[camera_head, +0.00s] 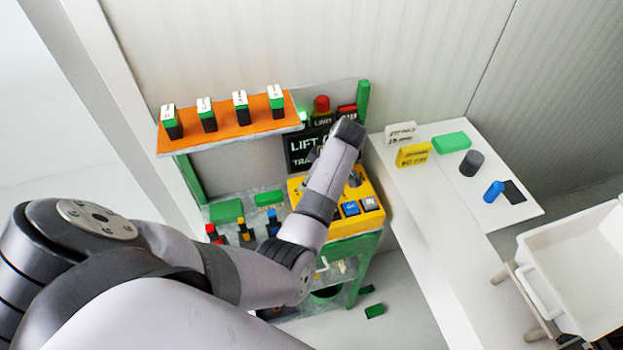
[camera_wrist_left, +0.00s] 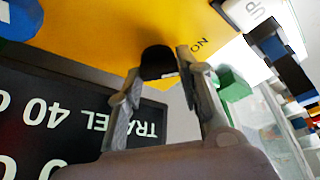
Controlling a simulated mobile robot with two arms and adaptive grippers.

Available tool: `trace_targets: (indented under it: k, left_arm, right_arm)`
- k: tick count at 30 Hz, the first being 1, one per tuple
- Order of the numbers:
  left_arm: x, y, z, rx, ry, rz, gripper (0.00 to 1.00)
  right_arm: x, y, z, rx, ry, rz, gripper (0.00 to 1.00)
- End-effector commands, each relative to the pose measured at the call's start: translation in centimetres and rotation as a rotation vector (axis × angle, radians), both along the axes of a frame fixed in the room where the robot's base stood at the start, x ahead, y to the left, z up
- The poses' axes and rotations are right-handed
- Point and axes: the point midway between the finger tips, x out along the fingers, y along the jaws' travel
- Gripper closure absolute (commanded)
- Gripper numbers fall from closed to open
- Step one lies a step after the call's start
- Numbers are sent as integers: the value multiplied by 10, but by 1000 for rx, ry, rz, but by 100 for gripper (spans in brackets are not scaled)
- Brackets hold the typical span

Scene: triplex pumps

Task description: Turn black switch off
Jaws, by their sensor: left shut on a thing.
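The switch's exact turn angle cannot be told. My right gripper is not in view.
A dark display (camera_head: 302,150) stands behind the box, with a red button (camera_head: 321,104) above it. An orange shelf (camera_head: 235,132) holds several green-and-black blocks at the left. A white table (camera_head: 420,190) with loose blocks and a white bin (camera_head: 580,265) lie to the right.

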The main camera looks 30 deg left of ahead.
Motion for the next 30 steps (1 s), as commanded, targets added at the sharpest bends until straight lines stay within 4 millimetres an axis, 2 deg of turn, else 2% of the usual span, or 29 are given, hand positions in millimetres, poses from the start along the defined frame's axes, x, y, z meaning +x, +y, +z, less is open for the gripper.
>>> trace_targets:
  k: [14, 30]
  left_arm:
    - [0, 0, 1, 1, -3, -81, 95]
    - [-2, 1, 1, 3, -3, -527, 95]
  right_arm:
    - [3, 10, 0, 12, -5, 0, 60]
    - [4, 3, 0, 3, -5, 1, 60]
